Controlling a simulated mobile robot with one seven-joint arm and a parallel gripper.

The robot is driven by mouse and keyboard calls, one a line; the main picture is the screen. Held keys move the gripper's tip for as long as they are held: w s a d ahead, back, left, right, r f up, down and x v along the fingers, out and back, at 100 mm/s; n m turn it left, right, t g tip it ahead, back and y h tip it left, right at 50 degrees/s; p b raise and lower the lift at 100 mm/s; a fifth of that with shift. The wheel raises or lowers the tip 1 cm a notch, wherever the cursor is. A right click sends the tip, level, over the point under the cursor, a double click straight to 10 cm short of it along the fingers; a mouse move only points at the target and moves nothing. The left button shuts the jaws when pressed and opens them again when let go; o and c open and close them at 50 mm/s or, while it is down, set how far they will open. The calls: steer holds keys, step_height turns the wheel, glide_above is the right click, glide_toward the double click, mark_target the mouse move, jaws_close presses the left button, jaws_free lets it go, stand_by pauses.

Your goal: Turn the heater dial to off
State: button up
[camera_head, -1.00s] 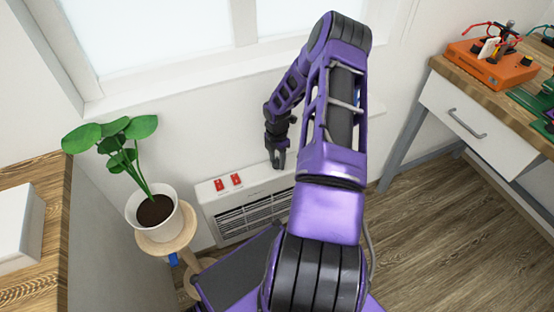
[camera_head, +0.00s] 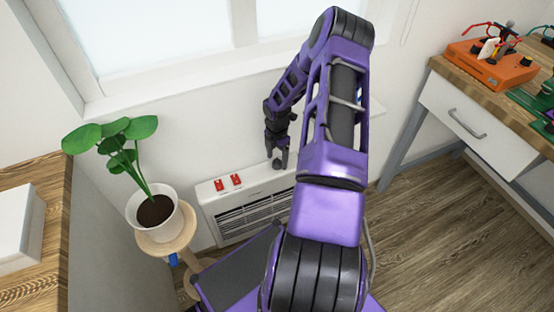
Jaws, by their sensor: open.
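The white heater (camera_head: 207,197) stands low against the wall under the window. Its dark round dial (camera_head: 277,164) is on the top face, right of two red switches (camera_head: 228,182). My gripper (camera_head: 279,156) points down at the dial with its jaws open. One finger shows at the dial's right side. I cannot tell whether the fingers touch the dial. The dial's setting and any marks are too small to read. My purple arm hides the heater's right end.
A potted plant (camera_head: 142,193) on a round wooden stand (camera_head: 160,246) is close to the heater's left. A workbench with a drawer (camera_head: 478,118) and an orange device (camera_head: 489,65) is at the right. The window sill (camera_head: 180,92) is above the heater.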

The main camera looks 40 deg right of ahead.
step_height(320, 180, up, 16)
steer(key=p, duration=0.2)
steer(key=shift+s, duration=0.1)
steer(key=s+d+f+m+t, duration=0.1)
steer(key=s+m+t, duration=0.3)
steer(key=m, duration=0.8)
steer(key=m+b, duration=0.5)
steer(key=m, duration=0.1)
glide_toward(280, 163)
steer(key=shift+t+y, duration=0.3)
steer(key=x, duration=0.9)
steer(key=shift+w+r, duration=0.15)
